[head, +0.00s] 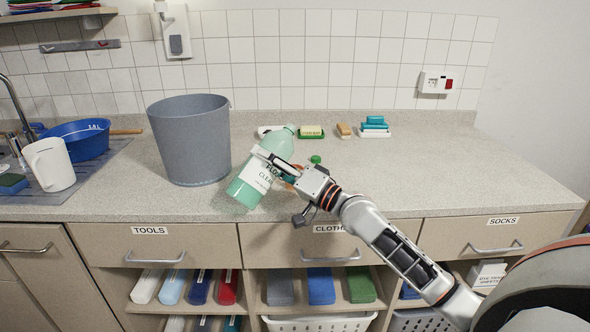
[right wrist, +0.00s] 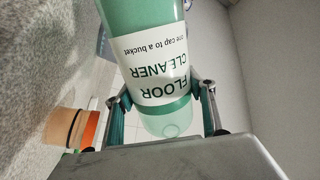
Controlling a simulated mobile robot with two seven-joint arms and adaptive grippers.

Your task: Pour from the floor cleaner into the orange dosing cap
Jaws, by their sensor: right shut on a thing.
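The floor cleaner (head: 254,186) is a pale green bottle with a white label. It is tilted, its neck leaning up and to the right and its base at the lower left, near the counter's front edge. My right gripper (head: 272,164) is shut around its body; the label also shows upside down in the right wrist view (right wrist: 155,60). The orange dosing cap (head: 291,179) is mostly hidden behind my right gripper; an orange and tan round shape, apparently this cap, shows at left in the right wrist view (right wrist: 90,128). My left gripper is out of view.
A small green cap (head: 315,159) lies on the counter (head: 420,180). A grey bucket (head: 190,140) stands left of the bottle. Soaps and sponges (head: 374,127) lie along the back. A white mug (head: 50,164) and blue basin (head: 80,139) are far left. The counter's right side is clear.

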